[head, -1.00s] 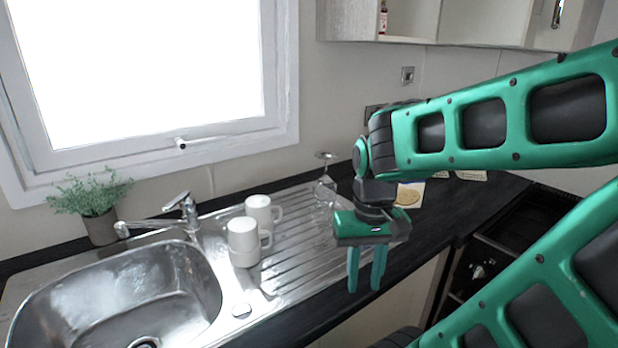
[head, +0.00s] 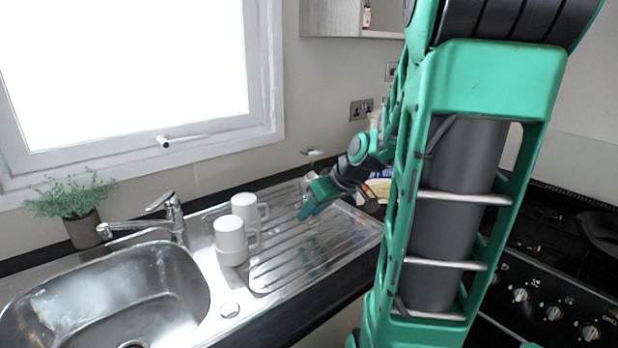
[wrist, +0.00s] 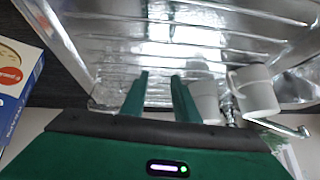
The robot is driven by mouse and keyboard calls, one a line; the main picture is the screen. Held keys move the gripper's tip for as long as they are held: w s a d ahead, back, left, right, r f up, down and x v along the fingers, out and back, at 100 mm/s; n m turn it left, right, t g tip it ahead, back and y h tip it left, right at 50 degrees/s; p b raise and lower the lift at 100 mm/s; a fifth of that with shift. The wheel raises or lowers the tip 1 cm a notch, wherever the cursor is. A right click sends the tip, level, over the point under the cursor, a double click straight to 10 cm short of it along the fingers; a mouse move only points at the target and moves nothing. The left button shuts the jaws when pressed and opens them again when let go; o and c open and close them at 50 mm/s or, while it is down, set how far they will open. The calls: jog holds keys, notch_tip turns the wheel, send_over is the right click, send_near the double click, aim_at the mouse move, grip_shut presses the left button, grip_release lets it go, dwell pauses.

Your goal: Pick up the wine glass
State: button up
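The clear wine glass (head: 312,152) stands upside down at the back right of the steel draining board, its round foot on top. Its bowl is hard to see and partly hidden behind my gripper. My gripper (head: 306,211) is low over the draining board, right by the glass in the head view. In the wrist view my gripper (wrist: 159,76) has its two green fingers apart with a gap between them. I cannot make out the glass clearly there, nor whether it touches the fingers.
Two white mugs (head: 230,238) (head: 244,206) stand left of my gripper. The mugs also show in the wrist view (wrist: 256,93). The sink (head: 110,295), tap (head: 171,215) and potted plant (head: 75,205) are further left. A blue-and-white box (wrist: 14,85) and wall lie close by; the stove (head: 555,285) is at right.

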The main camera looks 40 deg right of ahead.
aim_at(312, 169)
jog(key=w+d+t, duration=0.1)
jog(key=w+d+r+t, duration=0.1)
jog(key=w+d, duration=0.1)
jog(key=w+d+r+t, duration=0.1)
jog(key=d, duration=0.1)
jog(key=shift+w+d+r+n, duration=0.2)
jog(key=shift+w+n, duration=0.1)
jog(key=w+d+r+t, duration=0.1)
jog(key=d, duration=0.1)
jog(key=d+r+t, duration=0.1)
jog(key=d, duration=0.1)
jog(key=w+d+r+t+h, duration=0.1)
jog(key=d+r, duration=0.1)
jog(key=shift+w, duration=0.3)
jog(key=x, duration=1)
jog(key=shift+w+d+f, duration=0.15)
grip_shut()
